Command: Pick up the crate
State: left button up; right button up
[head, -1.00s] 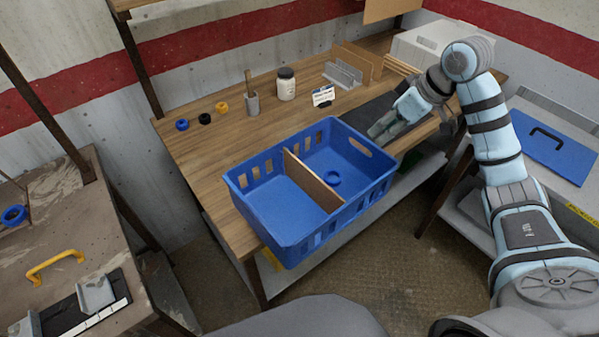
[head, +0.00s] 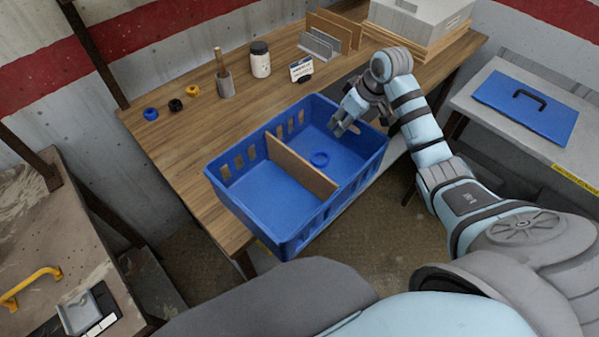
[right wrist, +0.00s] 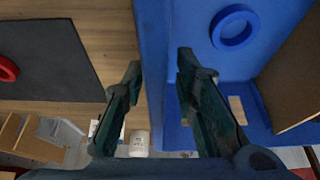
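The blue crate (head: 258,190) sits on the wooden workbench with its near corner out past the front edge. A brown divider (head: 300,166) splits it in two, and a blue ring (head: 320,159) lies in the right compartment. My right gripper (head: 343,127) is at the crate's right end. In the right wrist view its open fingers (right wrist: 160,62) straddle the crate wall (right wrist: 154,30), one finger outside and one inside. Whether either finger touches the wall is unclear. My left gripper is not in view.
On the bench behind the crate stand a label sign (head: 302,70), a jar (head: 260,60) and a cup (head: 226,86), with several small rings at the left. A dark mat with a red ring (right wrist: 7,69) lies beside the crate.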

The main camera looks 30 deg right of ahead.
jog(key=shift+f, duration=0.4)
jog(key=shift+r, duration=0.1)
grip_shut()
